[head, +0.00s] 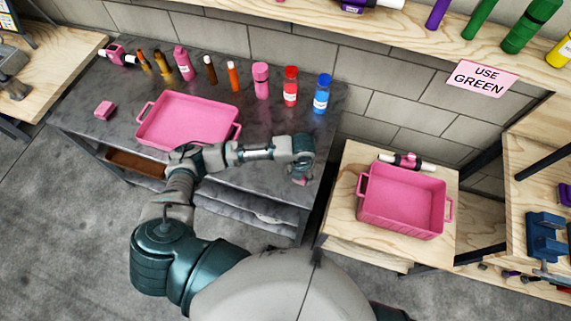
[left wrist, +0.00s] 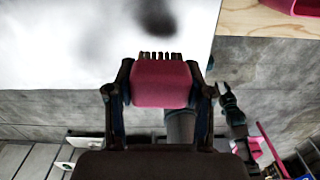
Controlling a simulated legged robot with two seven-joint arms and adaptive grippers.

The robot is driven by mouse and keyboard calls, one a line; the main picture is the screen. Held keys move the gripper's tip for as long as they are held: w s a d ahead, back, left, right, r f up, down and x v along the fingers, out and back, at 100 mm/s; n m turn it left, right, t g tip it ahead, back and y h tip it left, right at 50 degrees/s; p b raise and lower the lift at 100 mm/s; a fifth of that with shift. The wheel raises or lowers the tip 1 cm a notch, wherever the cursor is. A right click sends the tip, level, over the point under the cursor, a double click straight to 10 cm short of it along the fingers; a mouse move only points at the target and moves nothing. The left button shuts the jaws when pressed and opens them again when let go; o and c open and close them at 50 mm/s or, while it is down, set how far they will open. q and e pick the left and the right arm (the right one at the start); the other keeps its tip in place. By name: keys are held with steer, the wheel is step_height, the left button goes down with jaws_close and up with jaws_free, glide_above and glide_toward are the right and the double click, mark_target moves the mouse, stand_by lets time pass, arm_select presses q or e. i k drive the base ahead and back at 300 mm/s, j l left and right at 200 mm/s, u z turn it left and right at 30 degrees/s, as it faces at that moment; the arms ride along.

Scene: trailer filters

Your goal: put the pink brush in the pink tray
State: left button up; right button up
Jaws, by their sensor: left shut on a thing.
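The pink brush (left wrist: 162,83), a pink block with dark bristles along its top edge, is held between the two fingers of my left gripper (left wrist: 160,92). In the head view my left gripper (head: 300,176) hangs over the right front edge of the dark table, with a little pink showing at its tip. The shallow pink tray (head: 190,118) lies on the dark table, to the left of the gripper and apart from it. My forearm crosses in front of the tray's near right corner. My right gripper does not show.
A small pink block (head: 104,109) lies left of the tray. Several bottles and markers, such as a red bottle (head: 290,87) and blue bottle (head: 322,94), line the table's back. A deeper pink bin (head: 400,200) stands on a wooden table (head: 342,215) to the right, across a gap.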

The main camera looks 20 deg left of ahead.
mark_target(206, 133)
steer(key=j+z, duration=0.2)
steer(key=j, duration=0.85)
steer(key=k+j+z, duration=0.2)
steer(key=j, duration=0.85)
steer(key=i+j, duration=0.05)
steer(key=i, duration=0.05)
